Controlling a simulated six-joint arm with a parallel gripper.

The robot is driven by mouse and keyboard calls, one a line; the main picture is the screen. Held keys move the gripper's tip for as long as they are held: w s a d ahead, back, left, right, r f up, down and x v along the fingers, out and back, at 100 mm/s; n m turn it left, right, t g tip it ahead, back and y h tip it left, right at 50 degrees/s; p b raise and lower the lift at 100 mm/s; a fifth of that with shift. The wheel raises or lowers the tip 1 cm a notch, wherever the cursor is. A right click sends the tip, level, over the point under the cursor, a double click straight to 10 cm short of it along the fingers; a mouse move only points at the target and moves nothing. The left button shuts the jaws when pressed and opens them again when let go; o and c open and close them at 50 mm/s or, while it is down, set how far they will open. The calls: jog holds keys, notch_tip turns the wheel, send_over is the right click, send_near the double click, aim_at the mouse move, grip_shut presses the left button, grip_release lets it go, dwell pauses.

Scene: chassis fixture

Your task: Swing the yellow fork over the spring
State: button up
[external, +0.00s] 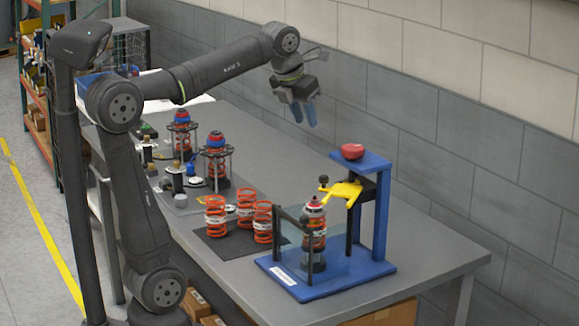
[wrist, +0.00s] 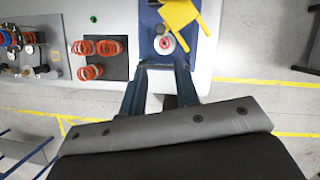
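The yellow fork (external: 343,192) is mounted on the blue fixture (external: 384,262), with a dark knob at its free end. In the wrist view the fork (wrist: 181,14) lies to one side of the spring's round top (wrist: 164,43), not covering it. The spring (external: 313,237) is orange-red with a red and white cap and stands upright on the fixture, partly behind a clear guard. My gripper (external: 303,113) is high above the back of the table, away from the fork and touching nothing. Its blue fingers are apart and empty in the wrist view (wrist: 162,64).
A red button (external: 352,151) tops the fixture's blue post. Several loose orange springs (external: 262,222) stand on a dark mat (external: 215,242) to the left. Caged spring assemblies (external: 216,160) and small parts stand farther left. A brick wall runs behind the table.

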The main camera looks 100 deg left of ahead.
jog(key=c, duration=0.3)
jog(key=shift+w+f, duration=0.25)
grip_shut()
jog(key=n+g, duration=0.4)
jog(key=n, duration=0.6)
send_over(327, 197)
jog(key=d, duration=0.2)
jog(key=f, duration=1.5)
jog(key=shift+w+a, duration=0.25)
jog(key=shift+s+a, duration=0.2)
jog(key=shift+a, duration=0.4)
jog(key=shift+s+a, duration=0.2)
jog(key=shift+a, duration=0.35)
jog(key=shift+s+a, duration=0.25)
jog(key=shift+a, duration=0.5)
jog(key=shift+s, duration=0.1)
